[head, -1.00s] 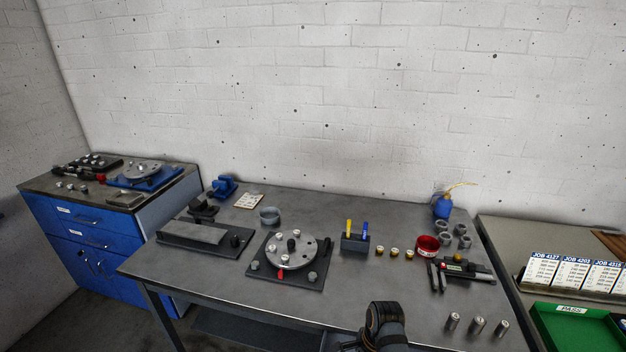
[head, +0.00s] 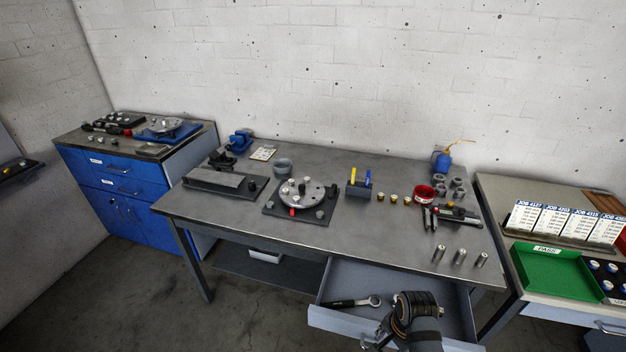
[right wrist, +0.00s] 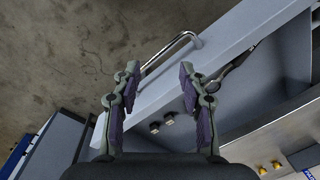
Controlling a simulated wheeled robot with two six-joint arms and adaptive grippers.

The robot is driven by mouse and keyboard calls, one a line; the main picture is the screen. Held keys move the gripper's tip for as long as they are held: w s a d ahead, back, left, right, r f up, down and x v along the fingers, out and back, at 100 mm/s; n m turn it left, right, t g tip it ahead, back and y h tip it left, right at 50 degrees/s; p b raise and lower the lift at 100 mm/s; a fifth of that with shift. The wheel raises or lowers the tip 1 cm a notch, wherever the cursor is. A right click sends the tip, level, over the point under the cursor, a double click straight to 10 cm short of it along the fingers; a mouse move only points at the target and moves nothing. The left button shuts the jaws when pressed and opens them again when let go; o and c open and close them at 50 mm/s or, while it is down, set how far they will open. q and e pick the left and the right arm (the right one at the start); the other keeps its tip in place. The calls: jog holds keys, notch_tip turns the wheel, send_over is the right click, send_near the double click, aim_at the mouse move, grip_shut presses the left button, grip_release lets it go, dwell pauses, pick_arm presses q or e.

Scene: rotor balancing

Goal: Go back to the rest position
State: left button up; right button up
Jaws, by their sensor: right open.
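My right gripper (right wrist: 158,82) is open, with nothing between its fingertips. In the right wrist view it points down over the front of an open drawer, and the drawer's bar handle (right wrist: 172,52) shows beyond the fingers. I cannot tell how far apart they are. In the head view my right wrist covers part of the drawer (head: 345,284), which stands out under the bench front. A wrench (head: 355,302) lies in the drawer. My left gripper is in neither view.
The workbench (head: 385,235) carries a rotor disc (head: 302,193) on a dark base, a red tin (head: 424,193) and three metal cylinders (head: 460,256) near the front right. A green tray (head: 550,270) is on the right table. A blue cabinet (head: 120,200) stands left.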

jog(key=s+d+r+n+t+h, duration=0.1)
jog(key=s+d+r+n+t, duration=0.3)
jog(key=s+r+n, duration=0.7)
jog(key=d+f+n+g, duration=0.1)
jog(key=d+f+g, duration=0.2)
jog(key=f, duration=2.4)
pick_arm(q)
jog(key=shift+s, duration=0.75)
pick_arm(e)
jog(key=s+d+f, duration=0.1)
jog(key=s+f, duration=1.8)
jog(key=s, duration=0.1)
jog(key=shift+d+g, duration=0.4)
